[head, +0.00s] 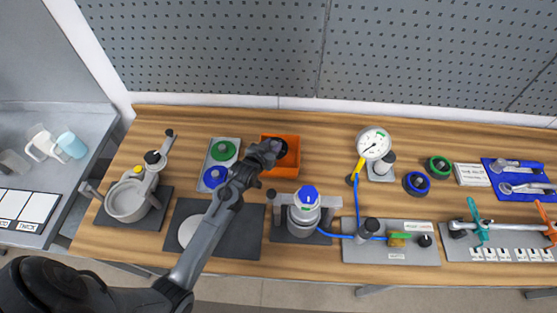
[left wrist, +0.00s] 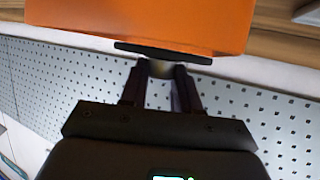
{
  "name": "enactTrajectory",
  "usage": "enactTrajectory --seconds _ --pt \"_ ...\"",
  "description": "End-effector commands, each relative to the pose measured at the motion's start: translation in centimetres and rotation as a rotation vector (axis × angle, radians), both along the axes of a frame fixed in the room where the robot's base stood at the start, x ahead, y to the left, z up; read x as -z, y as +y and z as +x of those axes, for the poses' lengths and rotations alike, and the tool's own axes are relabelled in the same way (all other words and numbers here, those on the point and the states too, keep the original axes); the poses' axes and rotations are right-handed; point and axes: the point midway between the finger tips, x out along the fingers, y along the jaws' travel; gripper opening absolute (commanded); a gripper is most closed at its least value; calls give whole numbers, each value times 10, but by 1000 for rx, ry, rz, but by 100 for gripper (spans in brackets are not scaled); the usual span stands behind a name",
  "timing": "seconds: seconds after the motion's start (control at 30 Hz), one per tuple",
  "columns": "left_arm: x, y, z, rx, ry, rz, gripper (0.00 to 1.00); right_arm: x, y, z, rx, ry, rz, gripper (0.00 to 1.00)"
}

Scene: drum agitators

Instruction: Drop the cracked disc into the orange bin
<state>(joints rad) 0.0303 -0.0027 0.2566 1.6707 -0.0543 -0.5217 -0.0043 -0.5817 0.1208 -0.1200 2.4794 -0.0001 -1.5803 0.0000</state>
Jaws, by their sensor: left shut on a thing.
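The orange bin (head: 287,171) stands at the back of the wooden bench, left of centre. My left gripper (head: 275,149) is over the bin in the head view. In the left wrist view my left gripper (left wrist: 161,72) is shut on a thin dark disc (left wrist: 140,47), seen nearly edge-on in front of the orange bin (left wrist: 140,20). I cannot make out a crack in it. In the head view the disc is a dark shape (head: 281,147) at the fingertips, partly hidden by the gripper. My right gripper is not in view.
A tray with a green-knobbed disc (head: 223,151) and a blue-knobbed disc (head: 214,177) is left of the bin. A blue-topped pot (head: 306,206) stands in front. A pressure gauge (head: 374,143) is to the right. The pegboard (head: 230,50) rises behind.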

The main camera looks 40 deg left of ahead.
Motion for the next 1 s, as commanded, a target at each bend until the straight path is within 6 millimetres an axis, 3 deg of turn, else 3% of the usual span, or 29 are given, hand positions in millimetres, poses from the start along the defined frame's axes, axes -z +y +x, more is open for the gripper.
enactTrajectory --seconds 0.2,0.23,0.43,0.77,1.0 --pt "-1 0 0 0 -2 0 0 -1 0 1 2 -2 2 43" --pt "-1 0 0 0 -2 0 32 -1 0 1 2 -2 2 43" --pt "-1 0 0 0 -1 0 61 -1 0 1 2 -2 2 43" --pt "0 0 -2 0 1 0 61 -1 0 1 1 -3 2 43" --pt "-10 -5 -24 0 0 -1 61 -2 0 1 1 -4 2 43"
